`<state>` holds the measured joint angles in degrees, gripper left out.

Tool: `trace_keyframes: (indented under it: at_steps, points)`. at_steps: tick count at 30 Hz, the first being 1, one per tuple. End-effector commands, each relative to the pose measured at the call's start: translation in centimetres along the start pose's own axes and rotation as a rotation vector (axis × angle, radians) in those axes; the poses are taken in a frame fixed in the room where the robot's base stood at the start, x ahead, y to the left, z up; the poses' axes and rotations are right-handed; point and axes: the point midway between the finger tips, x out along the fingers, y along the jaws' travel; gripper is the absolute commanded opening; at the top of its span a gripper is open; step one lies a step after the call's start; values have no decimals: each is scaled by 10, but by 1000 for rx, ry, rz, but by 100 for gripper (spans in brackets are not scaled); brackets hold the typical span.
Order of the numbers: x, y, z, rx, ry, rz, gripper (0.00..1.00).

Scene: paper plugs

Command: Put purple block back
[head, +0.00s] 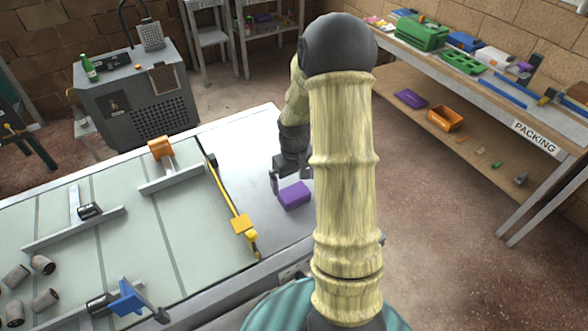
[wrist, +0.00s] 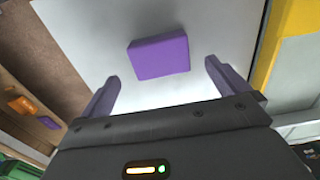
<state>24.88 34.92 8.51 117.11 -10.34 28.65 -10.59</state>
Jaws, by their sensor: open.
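The purple block (head: 294,195) lies on the pale metal end of the bench, right of the yellow bar. It also shows in the wrist view (wrist: 158,57), ahead of my fingers and midway between them. My gripper (head: 285,183) hangs close by the block in the head view, partly hidden by my own arm. In the wrist view my gripper (wrist: 160,80) has its two fingers wide apart with nothing between the tips. The fingers look purple there. The exact gap between fingertips and block is hard to tell.
A yellow bar (head: 230,200) with a yellow block at its end borders the metal surface. Orange-topped (head: 160,148) and blue-topped (head: 127,299) fixtures and several grey cylinders stand on the bench's left part. A packing table (head: 505,115) with bins is at the right.

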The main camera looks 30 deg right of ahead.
Motion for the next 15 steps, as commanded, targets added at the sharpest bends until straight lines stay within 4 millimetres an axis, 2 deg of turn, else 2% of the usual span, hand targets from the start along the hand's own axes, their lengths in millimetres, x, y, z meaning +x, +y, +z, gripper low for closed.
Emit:
trace_keyframes:
  at_steps: [7,11,15]
  points:
    - [-41,0,-1,1,4,2,100]
    - [-51,-1,0,-2,2,0,100]
    - [-54,-1,0,-3,-1,-1,100]
